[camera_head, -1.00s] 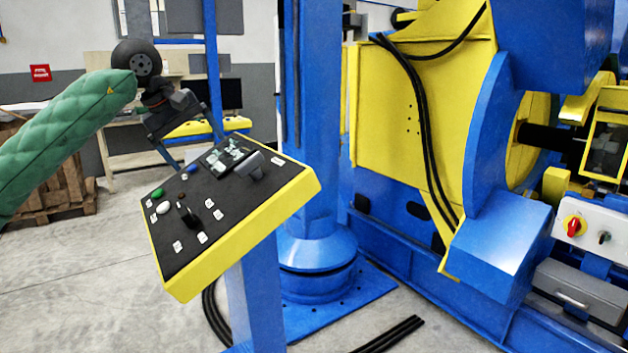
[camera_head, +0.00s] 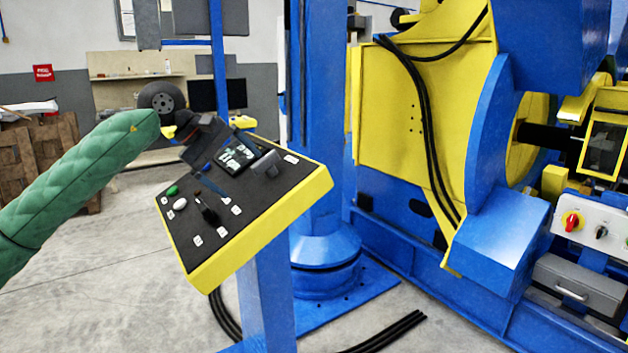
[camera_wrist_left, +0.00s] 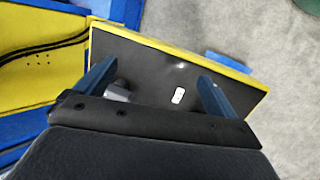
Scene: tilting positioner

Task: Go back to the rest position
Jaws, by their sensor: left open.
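My left arm in its green padded sleeve (camera_head: 75,190) comes in from the left in the head view. Its left gripper (camera_head: 209,180) is over the upper left part of the control panel and hides some of its top. In the left wrist view the two blue fingers (camera_wrist_left: 157,85) are spread apart with nothing between them. The black panel face with yellow edges (camera_head: 262,225) lies beyond them. I cannot tell whether the fingertips touch it. My right gripper is not in view.
The panel carries a green button (camera_head: 172,190), a white button (camera_head: 180,204), a black lever (camera_head: 208,213) and a small screen (camera_head: 236,156). A blue column (camera_head: 322,120) stands behind it. The large blue and yellow positioner (camera_head: 430,130) fills the right. Black cables (camera_head: 385,332) lie on the floor.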

